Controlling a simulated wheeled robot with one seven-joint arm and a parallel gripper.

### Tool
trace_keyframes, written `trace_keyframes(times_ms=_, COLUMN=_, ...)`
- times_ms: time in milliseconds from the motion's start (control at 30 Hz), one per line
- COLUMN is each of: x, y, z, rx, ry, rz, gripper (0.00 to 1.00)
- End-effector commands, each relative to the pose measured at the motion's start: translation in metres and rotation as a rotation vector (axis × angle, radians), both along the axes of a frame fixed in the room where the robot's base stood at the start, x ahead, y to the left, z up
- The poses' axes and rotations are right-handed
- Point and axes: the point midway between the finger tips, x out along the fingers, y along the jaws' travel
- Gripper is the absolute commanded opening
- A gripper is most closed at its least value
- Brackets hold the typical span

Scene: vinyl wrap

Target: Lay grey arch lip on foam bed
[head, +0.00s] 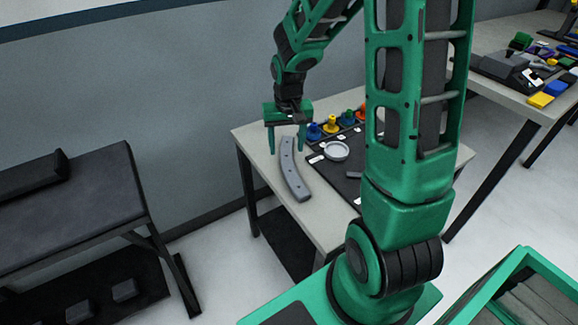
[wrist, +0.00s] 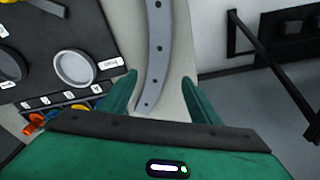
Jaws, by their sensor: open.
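The grey arch lip (head: 295,178) is a curved grey strip with several holes, lying on the left side of the pale table (head: 262,151). It also shows in the wrist view (wrist: 157,45), running from the top edge down between the fingers. My gripper (head: 287,151) is open over the strip's far end, a finger on each side; in the wrist view the open fingers (wrist: 158,78) show clear of the strip. Whether the fingertips are level with it is unclear. No surface is clearly recognisable as the foam bed; a dark-topped bench (head: 95,190) stands at the left.
A black board (head: 350,186) on the table holds a round white dish (head: 336,151) and several coloured knobs beside my arm. A black block (head: 33,174) lies on the dark bench. A floor gap separates bench and table. Another cluttered table (head: 520,100) stands at the right.

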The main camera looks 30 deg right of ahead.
Motion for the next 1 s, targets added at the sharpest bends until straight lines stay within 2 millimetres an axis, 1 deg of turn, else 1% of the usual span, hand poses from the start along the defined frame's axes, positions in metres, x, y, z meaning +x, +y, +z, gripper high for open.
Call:
trace_keyframes(times_ms=33, x=0.0, y=0.0, z=-0.007, rx=0.001, ry=0.003, rz=0.0, gripper=0.57)
trace_keyframes(times_ms=100, x=0.0, y=-0.001, z=-0.013, rx=0.0, ry=0.002, rz=0.0, gripper=0.57)
trace_keyframes(times_ms=267, x=0.0, y=-0.001, z=-0.021, rx=0.0, ry=0.003, rz=0.0, gripper=0.57)
trace_keyframes(times_ms=500, x=-0.001, y=-0.005, z=-0.053, rx=0.001, ry=0.004, rz=0.001, gripper=0.57)
trace_keyframes(times_ms=600, x=0.0, y=-0.006, z=-0.063, rx=0.001, ry=0.002, rz=0.0, gripper=0.57)
trace_keyframes(times_ms=733, x=0.001, y=-0.006, z=-0.068, rx=0.0, ry=0.001, rz=0.0, gripper=0.57)
trace_keyframes(times_ms=933, x=0.001, y=-0.006, z=-0.068, rx=0.0, ry=0.0, rz=0.0, gripper=0.57)
trace_keyframes(times_ms=967, x=0.001, y=-0.006, z=-0.068, rx=0.0, ry=0.0, rz=0.0, gripper=0.55)
trace_keyframes(times_ms=1000, x=0.001, y=-0.006, z=-0.068, rx=0.0, ry=0.0, rz=0.0, gripper=0.45)
